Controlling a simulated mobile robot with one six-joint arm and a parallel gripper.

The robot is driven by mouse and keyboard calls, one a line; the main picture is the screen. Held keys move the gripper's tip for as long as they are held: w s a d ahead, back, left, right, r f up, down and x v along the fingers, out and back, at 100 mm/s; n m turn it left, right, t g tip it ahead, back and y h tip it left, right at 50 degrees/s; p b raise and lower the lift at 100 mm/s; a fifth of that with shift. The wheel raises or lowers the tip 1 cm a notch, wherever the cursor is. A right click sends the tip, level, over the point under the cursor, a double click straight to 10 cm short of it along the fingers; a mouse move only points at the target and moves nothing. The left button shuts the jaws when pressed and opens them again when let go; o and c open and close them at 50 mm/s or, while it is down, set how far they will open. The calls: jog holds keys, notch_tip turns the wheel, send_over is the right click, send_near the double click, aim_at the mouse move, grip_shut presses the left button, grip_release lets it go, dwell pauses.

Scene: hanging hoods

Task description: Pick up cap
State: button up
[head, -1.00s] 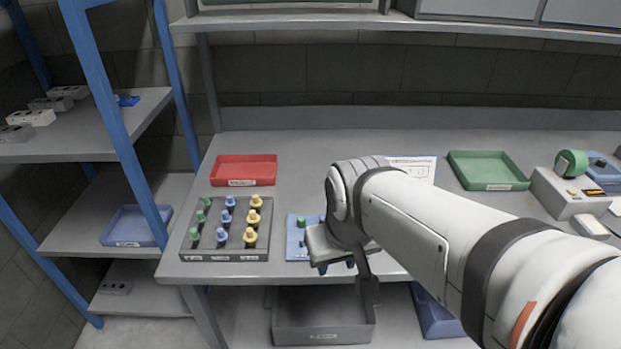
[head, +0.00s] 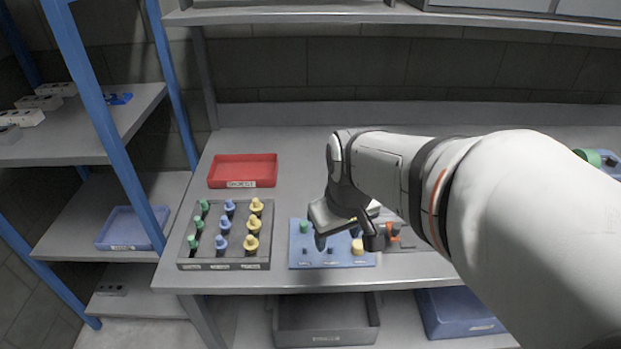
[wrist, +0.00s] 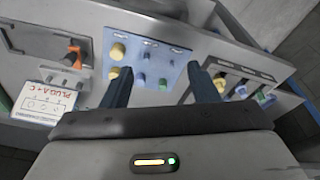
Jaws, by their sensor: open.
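Several coloured caps show; I cannot tell which one the task means. A blue board (head: 296,257) on the bench carries a green cap (head: 304,226), a yellow cap (head: 358,246) and small dark pegs. In the wrist view, the board (wrist: 178,62) bears two yellow caps (wrist: 118,51), a blue cap (wrist: 139,80) and a green cap (wrist: 163,84). My gripper (head: 347,240) is open and empty above the board, its fingers hiding part of it. In the wrist view, the blue and green caps lie between the fingers of my gripper (wrist: 160,72), apparently below them.
Left of the board, a dark rack (head: 225,264) holds rows of green, blue and yellow caps. A red tray (head: 242,183) lies behind it. An orange-and-black part (head: 393,231) sits right of the board. My arm covers much of the bench's right side.

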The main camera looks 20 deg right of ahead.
jog(key=w+d+f+n+g, duration=0.2)
jog(key=w+d+f+n, duration=0.1)
jog(key=w+d+f, duration=0.3)
jog(key=n+p, duration=0.1)
jog(key=n, duration=0.1)
send_over(358, 242)
notch_tip(358, 242, down, 3)
jog(key=shift+d+f, duration=0.25)
jog(key=shift+f, duration=0.25)
jog(key=f, duration=0.5)
jog(key=f+p, duration=0.1)
jog(key=f, duration=0.1)
jog(key=shift+a+f, duration=0.2)
jog(key=shift+a, duration=0.1)
jog(key=shift+c, duration=0.4)
jog(key=c, duration=0.9)
jog(key=shift+r, duration=0.1)
jog(key=shift+c, duration=0.2)
